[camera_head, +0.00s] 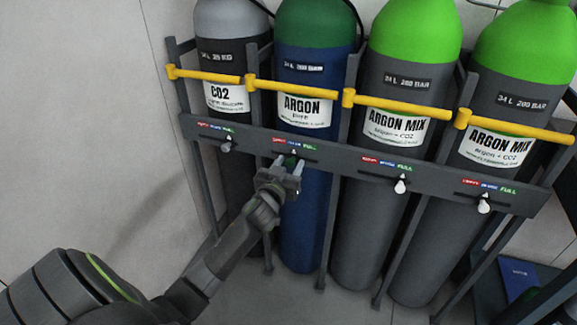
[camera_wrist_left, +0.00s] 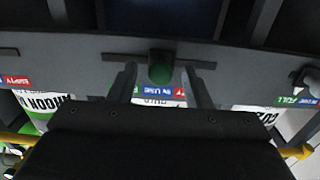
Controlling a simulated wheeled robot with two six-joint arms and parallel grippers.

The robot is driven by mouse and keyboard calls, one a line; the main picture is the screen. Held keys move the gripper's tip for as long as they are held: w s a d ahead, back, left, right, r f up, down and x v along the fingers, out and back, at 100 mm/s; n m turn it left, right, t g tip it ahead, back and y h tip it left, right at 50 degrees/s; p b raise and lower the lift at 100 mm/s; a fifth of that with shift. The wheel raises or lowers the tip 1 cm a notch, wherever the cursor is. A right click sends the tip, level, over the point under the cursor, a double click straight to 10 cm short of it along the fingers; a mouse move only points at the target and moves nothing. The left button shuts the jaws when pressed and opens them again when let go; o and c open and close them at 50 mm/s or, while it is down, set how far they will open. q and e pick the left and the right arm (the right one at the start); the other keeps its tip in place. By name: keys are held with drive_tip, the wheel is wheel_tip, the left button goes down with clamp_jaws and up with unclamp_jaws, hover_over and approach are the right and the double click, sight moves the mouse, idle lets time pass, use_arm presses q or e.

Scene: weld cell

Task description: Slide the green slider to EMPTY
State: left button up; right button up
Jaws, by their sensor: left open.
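The green slider (camera_head: 291,161) is on the grey rack bar below the ARGON cylinder, partly hidden by my left gripper. In the left wrist view the green slider (camera_wrist_left: 160,67) sits near the middle of its dark horizontal slot, by the blue IN USE label (camera_wrist_left: 158,93). The red EMPTY label (camera_wrist_left: 180,92) is partly visible, to the right in that view; it is left of IN USE in the head view. My left gripper (camera_head: 287,174) is open, its fingers (camera_wrist_left: 163,82) on either side of the slider. I cannot tell whether they touch it. My right gripper is not in view.
Yellow retaining bars (camera_head: 305,90) cross the cylinders above. Floor and wall at left are clear.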

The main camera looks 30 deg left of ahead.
sight(278, 152)
use_arm(q)
clamp_jaws()
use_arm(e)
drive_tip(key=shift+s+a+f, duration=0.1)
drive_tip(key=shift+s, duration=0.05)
